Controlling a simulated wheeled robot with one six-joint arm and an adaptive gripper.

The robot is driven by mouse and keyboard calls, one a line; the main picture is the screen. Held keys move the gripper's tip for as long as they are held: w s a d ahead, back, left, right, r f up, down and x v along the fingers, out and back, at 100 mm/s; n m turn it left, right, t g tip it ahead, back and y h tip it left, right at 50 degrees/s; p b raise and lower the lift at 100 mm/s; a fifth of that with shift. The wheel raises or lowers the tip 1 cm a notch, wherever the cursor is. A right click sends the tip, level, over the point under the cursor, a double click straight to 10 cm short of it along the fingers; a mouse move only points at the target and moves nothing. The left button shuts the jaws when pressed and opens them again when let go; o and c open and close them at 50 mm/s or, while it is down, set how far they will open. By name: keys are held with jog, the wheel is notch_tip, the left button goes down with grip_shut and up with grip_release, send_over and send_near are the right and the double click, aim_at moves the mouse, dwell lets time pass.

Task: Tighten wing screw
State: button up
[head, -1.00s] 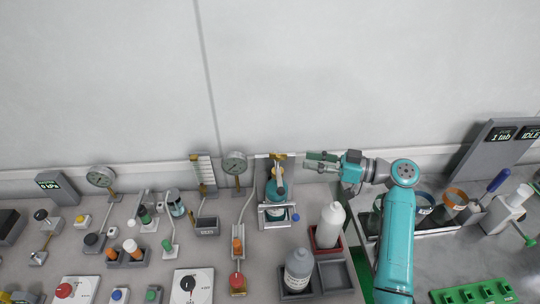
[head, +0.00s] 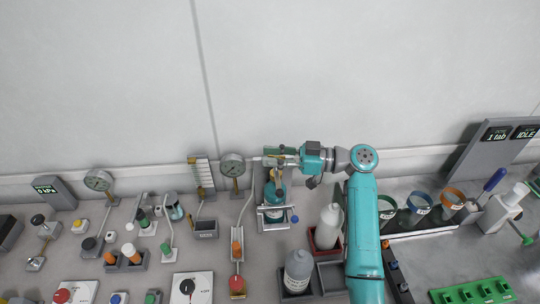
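A teal bottle-shaped fixture (head: 274,195) stands upright in a metal bracket (head: 274,225) at the back of the bench, near the wall. A small brass-coloured piece, which may be the wing screw, sits at its top and is mostly covered by my gripper. My gripper (head: 270,157) reaches in from the right, its fingers level and pointing left, at the top of this fixture. Whether the fingers touch or grip the brass piece cannot be told. A small blue knob (head: 294,218) is at the bracket's right side.
A pressure gauge (head: 232,165) stands close to the left of my fingertips. A white bottle (head: 328,224) and a grey bottle (head: 297,268) stand in trays in front. Cups (head: 421,205) stand to the right. The wall is close behind.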

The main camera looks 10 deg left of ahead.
jog(key=shift+a, duration=0.4)
grip_shut()
jog(key=shift+m+t, duration=0.3)
jog(key=shift+t, duration=0.2)
